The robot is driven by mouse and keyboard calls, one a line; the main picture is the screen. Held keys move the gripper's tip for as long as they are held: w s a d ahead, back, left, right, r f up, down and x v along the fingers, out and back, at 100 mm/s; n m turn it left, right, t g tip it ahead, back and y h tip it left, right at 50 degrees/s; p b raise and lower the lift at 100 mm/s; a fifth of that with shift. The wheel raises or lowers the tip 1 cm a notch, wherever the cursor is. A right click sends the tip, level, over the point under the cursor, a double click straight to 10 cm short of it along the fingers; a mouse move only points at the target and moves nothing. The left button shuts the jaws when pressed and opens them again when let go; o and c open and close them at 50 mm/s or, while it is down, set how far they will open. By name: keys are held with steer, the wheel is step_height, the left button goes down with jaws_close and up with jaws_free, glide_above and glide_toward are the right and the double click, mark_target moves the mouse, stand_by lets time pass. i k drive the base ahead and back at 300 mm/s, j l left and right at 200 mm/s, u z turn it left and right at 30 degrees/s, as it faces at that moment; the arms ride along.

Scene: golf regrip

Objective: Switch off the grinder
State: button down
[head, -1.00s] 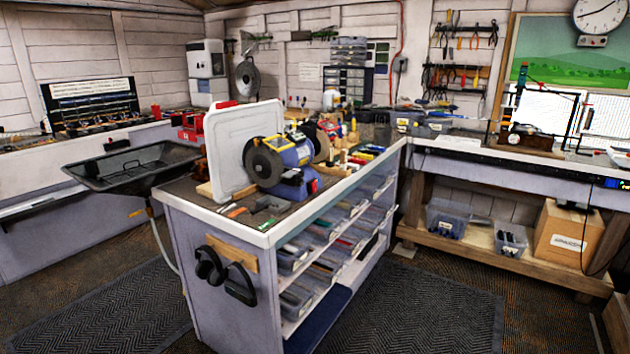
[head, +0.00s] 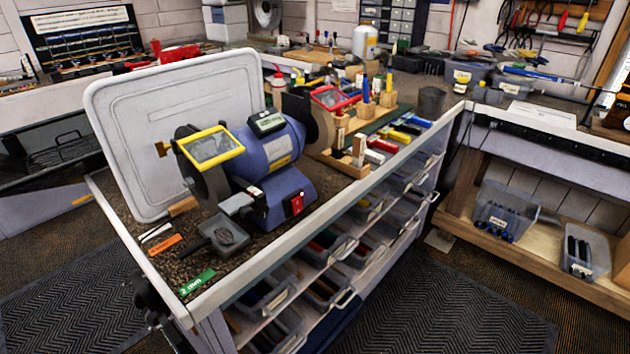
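A blue bench grinder (head: 262,152) stands on the dark top of the island bench (head: 282,243). Its left wheel (head: 205,182) sits behind a yellow-framed eye shield (head: 211,147), and its right wheel is partly hidden behind a red-framed shield (head: 335,97). A red switch (head: 294,203) is on the front of the grinder's base. I cannot tell from this view whether it is on or off. My gripper is not in view.
A white plastic lid or panel (head: 125,140) leans upright behind the grinder. A small grey tray (head: 222,236) and labelled strips lie in front. Wooden blocks holding tools stand to the right. Open bins fill the shelves below. Matted floor is clear right of the bench.

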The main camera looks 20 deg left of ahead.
mark_target(297, 203)
steer(key=i+l+u, duration=0.1)
steer(key=i, duration=0.4)
steer(key=i+l+u, duration=0.1)
steer(key=i, duration=0.35)
steer(key=l, duration=0.1)
